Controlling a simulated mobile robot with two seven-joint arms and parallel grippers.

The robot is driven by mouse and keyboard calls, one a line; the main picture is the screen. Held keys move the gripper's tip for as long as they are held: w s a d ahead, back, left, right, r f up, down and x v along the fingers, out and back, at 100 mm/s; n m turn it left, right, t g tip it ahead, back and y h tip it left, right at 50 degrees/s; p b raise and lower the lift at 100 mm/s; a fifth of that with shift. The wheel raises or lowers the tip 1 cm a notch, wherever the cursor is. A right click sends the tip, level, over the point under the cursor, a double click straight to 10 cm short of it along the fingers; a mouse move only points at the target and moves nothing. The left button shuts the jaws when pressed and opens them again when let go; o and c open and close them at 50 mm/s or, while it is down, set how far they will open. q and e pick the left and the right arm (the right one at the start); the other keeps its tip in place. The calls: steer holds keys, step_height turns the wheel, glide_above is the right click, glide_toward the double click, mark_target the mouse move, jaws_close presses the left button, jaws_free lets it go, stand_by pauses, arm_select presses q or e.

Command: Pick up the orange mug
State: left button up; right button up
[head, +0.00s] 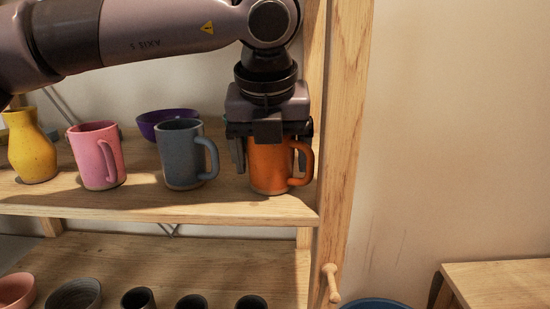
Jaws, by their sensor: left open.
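The orange mug (269,170) stands upright at the right end of the shelf, with its handle to the right. My left gripper (270,150) points down directly over the mug. It is open, with one finger at the left of the mug's upper body and the other at the right, near the handle. The gripper hides the mug's rim. I cannot tell whether the fingers touch the mug. My right gripper is not in view.
A grey mug (181,155), pink mug (93,157) and yellow vase (30,148) stand left on the shelf (140,203); a purple bowl (152,121) is behind. A wooden post (343,130) is close right of the orange mug. Bowls and cups stand on the lower shelf.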

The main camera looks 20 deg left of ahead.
arm_select(q)
steer(key=c, duration=0.9)
steer(key=shift+r, duration=0.1)
